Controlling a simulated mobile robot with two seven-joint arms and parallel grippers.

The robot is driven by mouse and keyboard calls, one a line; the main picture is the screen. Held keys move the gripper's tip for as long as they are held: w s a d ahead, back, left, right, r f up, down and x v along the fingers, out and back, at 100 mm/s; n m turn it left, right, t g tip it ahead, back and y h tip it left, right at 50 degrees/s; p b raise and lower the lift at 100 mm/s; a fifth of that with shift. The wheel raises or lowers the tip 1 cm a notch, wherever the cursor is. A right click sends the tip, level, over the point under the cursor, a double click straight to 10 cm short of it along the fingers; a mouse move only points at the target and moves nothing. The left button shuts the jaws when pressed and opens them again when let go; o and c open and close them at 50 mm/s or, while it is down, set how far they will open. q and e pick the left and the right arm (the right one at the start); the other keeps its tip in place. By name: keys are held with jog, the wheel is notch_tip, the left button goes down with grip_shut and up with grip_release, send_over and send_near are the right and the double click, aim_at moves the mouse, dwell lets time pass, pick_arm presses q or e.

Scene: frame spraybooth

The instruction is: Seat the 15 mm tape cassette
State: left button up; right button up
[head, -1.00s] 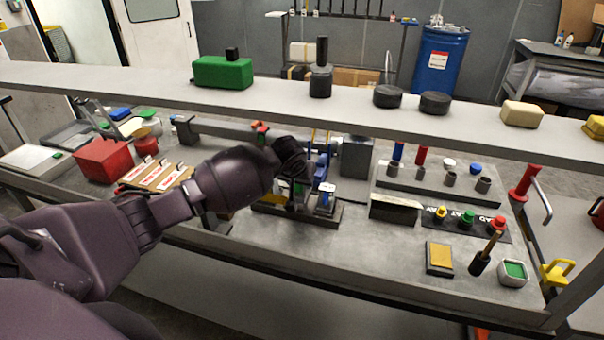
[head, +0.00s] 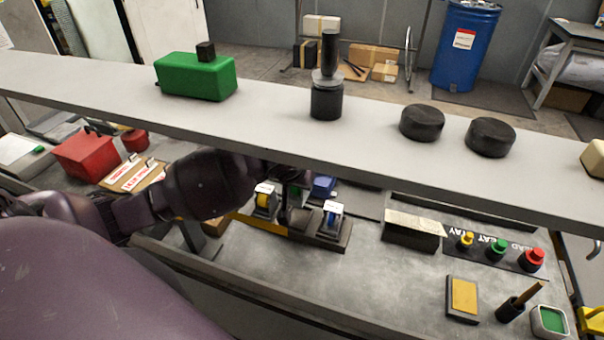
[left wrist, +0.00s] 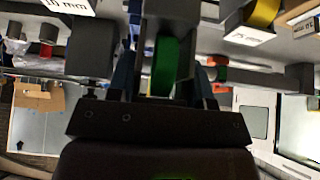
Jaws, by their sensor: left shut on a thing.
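My left gripper (head: 294,178) comes in under the shelf, partly hidden by my arm and the shelf edge. The left wrist view shows its fingers shut around a cassette with green tape (left wrist: 165,66), in a dark grey housing. In the head view the held cassette is mostly hidden, between a yellow-tape cassette (head: 264,200) and a blue-tape cassette (head: 333,218) on a dark stand (head: 328,243). The yellow one also shows in the left wrist view (left wrist: 262,14). Whether the held cassette touches the stand, and its width marking, cannot be told. My right gripper is out of view.
A grey shelf (head: 270,116) crosses above the bench, carrying a green box (head: 196,78) and several dark cylinders. To the right are a grey box (head: 412,232) and coloured buttons (head: 498,248). Bare bench top lies in front of the stand.

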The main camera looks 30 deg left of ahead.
pick_arm(q)
jog(key=shift+s+f, duration=0.15)
jog(key=shift+f, duration=2.95)
jog(key=shift+f, duration=0.8)
dwell(0.5)
jog(key=o, duration=1.5)
jog(key=shift+r, duration=3)
